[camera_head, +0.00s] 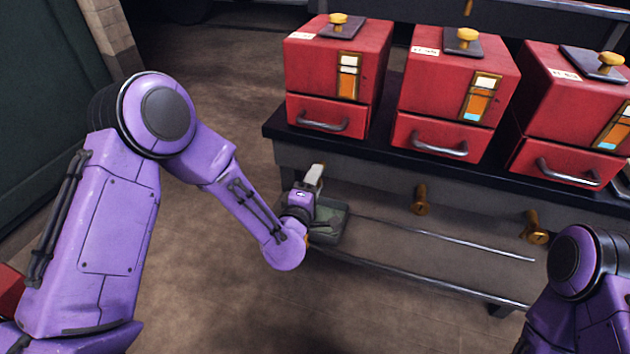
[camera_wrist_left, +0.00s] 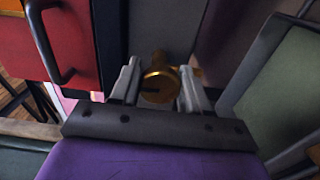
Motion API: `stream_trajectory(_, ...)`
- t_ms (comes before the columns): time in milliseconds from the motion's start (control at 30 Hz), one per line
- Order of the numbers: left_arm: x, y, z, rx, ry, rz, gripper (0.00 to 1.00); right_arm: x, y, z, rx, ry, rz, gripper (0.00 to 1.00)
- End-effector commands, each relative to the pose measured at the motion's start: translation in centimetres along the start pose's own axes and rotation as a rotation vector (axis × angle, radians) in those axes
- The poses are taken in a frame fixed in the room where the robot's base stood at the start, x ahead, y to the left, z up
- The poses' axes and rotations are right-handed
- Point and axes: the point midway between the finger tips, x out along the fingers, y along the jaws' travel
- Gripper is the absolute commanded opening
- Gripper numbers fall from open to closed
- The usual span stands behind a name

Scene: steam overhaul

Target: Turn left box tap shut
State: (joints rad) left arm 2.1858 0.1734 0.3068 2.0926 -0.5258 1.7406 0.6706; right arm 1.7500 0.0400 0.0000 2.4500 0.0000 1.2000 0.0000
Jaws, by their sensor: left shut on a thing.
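The left red box (camera_head: 330,68) stands on the dark bench with a drawer (camera_head: 300,110) under it. My left gripper (camera_head: 315,178) is below the bench's front edge, under that box. In the left wrist view, a brass tap (camera_wrist_left: 158,84) sits between the two grey fingers, and the gripper (camera_wrist_left: 158,90) is shut on it. The tap's round face shows a dark slot that looks about level in that view. In the head view this tap is hidden by my gripper. My right gripper is not in view; only part of my right arm shows at the lower right.
Two more red boxes, the middle one (camera_head: 455,85) and the right one (camera_head: 560,105), have brass taps (camera_head: 421,199) (camera_head: 536,228) below. A green tray (camera_head: 332,222) sits under my left gripper beside metal rails (camera_head: 430,238). Open floor lies left of the bench.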

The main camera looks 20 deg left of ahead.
Motion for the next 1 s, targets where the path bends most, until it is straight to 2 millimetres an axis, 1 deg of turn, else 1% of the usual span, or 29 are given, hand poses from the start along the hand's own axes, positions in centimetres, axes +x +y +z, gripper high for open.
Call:
stream_trajectory(300,-0.1,-0.1,0.0,0.001,-0.002,-0.003,0.14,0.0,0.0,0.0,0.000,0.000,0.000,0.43)
stream_trajectory(333,-0.1,-0.1,0.0,0.001,-0.002,-0.003,0.48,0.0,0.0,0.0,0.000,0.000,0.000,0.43)
stream_trajectory(400,-0.1,-0.1,0.1,0.001,-0.002,-0.003,0.66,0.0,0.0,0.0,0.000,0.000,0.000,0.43)
stream_trajectory(633,0.0,0.0,0.1,0.000,-0.002,-0.001,0.66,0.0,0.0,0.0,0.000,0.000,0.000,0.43)
stream_trajectory(733,-0.5,0.0,0.1,0.001,-0.004,-0.002,0.66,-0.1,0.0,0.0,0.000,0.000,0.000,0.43)
stream_trajectory(767,-0.9,0.0,0.1,0.001,-0.004,-0.002,0.66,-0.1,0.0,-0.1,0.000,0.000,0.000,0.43)
stream_trajectory(867,-2.9,0.1,0.1,0.002,-0.004,-0.004,0.66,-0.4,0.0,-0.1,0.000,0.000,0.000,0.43)
stream_trajectory(1000,-6.5,-0.1,0.1,0.003,-0.006,-0.005,0.66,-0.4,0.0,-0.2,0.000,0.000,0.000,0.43)
